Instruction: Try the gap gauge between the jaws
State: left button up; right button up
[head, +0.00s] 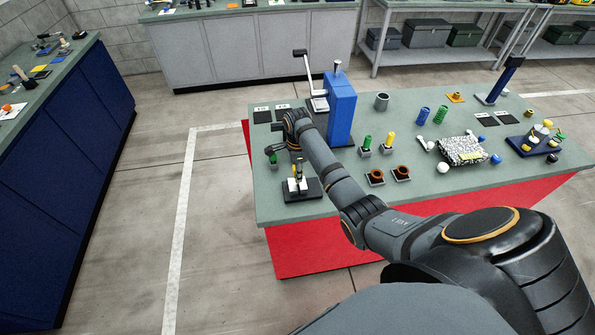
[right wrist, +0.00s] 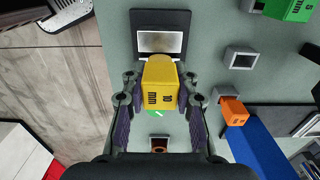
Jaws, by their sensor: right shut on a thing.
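My right gripper (right wrist: 160,105) is shut on the gap gauge (right wrist: 160,82), a yellow block with dark markings, held between the two fingers in the right wrist view. In the head view my right gripper (head: 284,146) is over the left end of the green bench, and its own arm partly hides it. A small stand with a black base (head: 302,190) and pale upright parts is close by, near the bench's front left corner. I cannot tell whether the gauge touches anything. My left gripper is not in view.
A blue press (head: 341,108) with a lever stands behind the arm. Green (head: 366,142) and yellow (head: 391,139) handled pieces stand in small holders to its right. Two brown rings (head: 376,177) are in front of them. Floor is open left of the bench.

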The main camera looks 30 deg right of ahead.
jog(key=shift+f, duration=0.2)
dwell(0.8)
dwell(0.7)
jog(key=shift+r, duration=3.75)
